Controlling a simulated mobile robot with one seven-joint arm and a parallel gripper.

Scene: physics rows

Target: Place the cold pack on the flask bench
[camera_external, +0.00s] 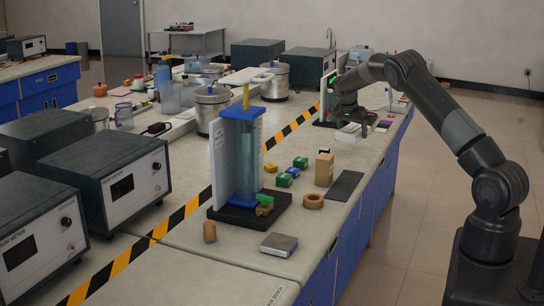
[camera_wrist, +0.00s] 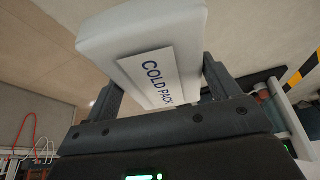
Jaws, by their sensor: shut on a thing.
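The cold pack (camera_wrist: 140,30) is a white, padded block with a "COLD PACK" label, large in the wrist view. My gripper (camera_wrist: 160,76) is shut on it, one dark finger at each side. In the external view my gripper (camera_external: 350,116) points down over the far part of the long bench, with a white block (camera_external: 348,133), seemingly the cold pack, just below it. I cannot tell whether the pack touches the bench top. No bench is visibly labelled as the flask bench; the long bench (camera_external: 185,240) carries lab ware on both sides of a striped tape.
Yellow-black tape (camera_external: 180,216) runs along the bench. A blue cylinder stand (camera_external: 240,150), green blocks (camera_external: 284,180), a tan box (camera_external: 324,169) and a dark mat (camera_external: 344,186) stand nearer. Metal pots (camera_external: 211,108) and grey meters (camera_external: 112,175) stand left of the tape.

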